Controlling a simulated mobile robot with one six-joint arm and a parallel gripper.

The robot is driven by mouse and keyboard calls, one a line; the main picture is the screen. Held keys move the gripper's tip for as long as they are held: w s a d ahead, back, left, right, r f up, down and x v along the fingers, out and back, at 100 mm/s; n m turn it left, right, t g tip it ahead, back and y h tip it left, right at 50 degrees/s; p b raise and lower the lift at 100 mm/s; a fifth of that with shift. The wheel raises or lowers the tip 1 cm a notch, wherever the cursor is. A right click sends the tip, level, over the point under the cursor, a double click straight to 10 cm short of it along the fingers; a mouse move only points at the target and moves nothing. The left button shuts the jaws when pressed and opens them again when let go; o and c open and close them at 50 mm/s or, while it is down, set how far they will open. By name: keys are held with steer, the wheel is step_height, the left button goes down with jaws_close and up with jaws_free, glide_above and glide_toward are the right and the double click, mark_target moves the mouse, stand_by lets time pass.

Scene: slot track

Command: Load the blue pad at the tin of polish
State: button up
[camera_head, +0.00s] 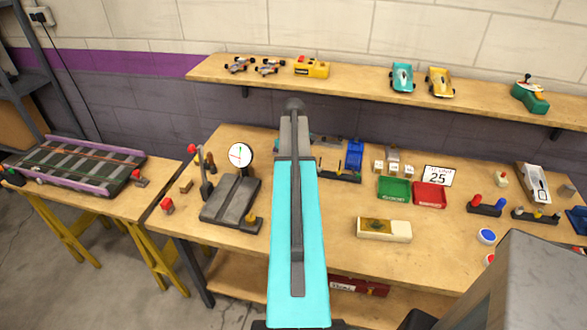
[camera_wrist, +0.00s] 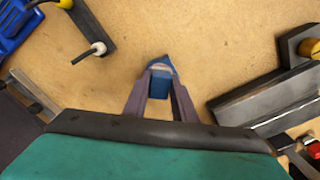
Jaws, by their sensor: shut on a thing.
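My gripper (camera_wrist: 162,92) is shut on a small blue pad (camera_wrist: 160,66), which shows between and just beyond the fingertips in the wrist view, over bare wood. A pale band crosses the pad's far part. In the head view my turquoise arm hides the gripper and the pad. A round blue tin with a white rim (camera_head: 487,236) lies at the right of the bench, apart from my arm; I cannot read whether it is the tin of polish. A second round tin, red and white (camera_head: 489,259), is partly hidden by a grey part below it.
On the bench (camera_head: 330,228), a dial gauge stand (camera_head: 232,200) is left of my arm. A shelf with cars runs behind.

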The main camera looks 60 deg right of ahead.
steer(key=shift+f, duration=0.35)
stand_by(0.6)
steer(key=shift+a+f, duration=0.1)
stand_by(1.3)
steer(key=shift+r+p, duration=2.1)
steer(key=shift+r, duration=1.5)
steer(key=shift+w, duration=0.1)
